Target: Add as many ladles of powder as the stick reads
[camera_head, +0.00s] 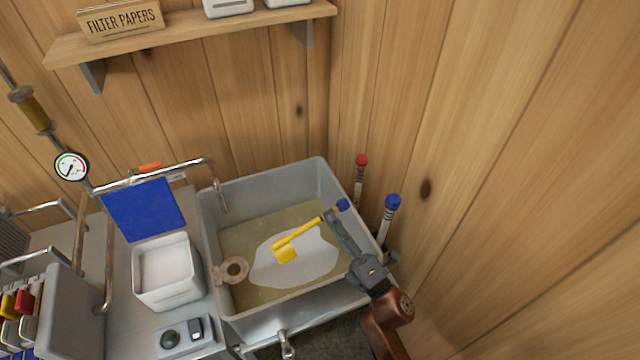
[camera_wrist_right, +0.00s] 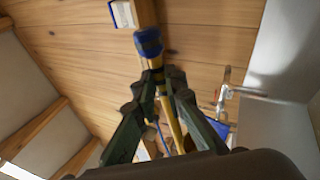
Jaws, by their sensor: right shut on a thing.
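My right gripper (camera_head: 332,217) is shut on the handle of a yellow ladle (camera_head: 298,234), just below its blue end knob (camera_head: 342,204). The right wrist view also shows the blue knob (camera_wrist_right: 148,42) beyond the fingers (camera_wrist_right: 164,82). The ladle's cup points left over the grey basin (camera_head: 211,226); its contents cannot be made out. A white patch (camera_head: 312,262) lies on the murky yellowish liquid below. A square white tub (camera_head: 166,299) of white powder stands left of the basin. A red-capped stick (camera_head: 360,170) and a blue-capped stick (camera_head: 388,213) stand at the basin's right side; their readings are illegible.
A blue panel (camera_head: 143,208) and a pipe rail stand behind the tub. A round gauge (camera_head: 71,167) is at the left. A small device (camera_head: 185,336) sits in front of the tub. A ring-shaped fitting (camera_head: 232,270) is at the basin's left wall. Wooden walls close off the back and right.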

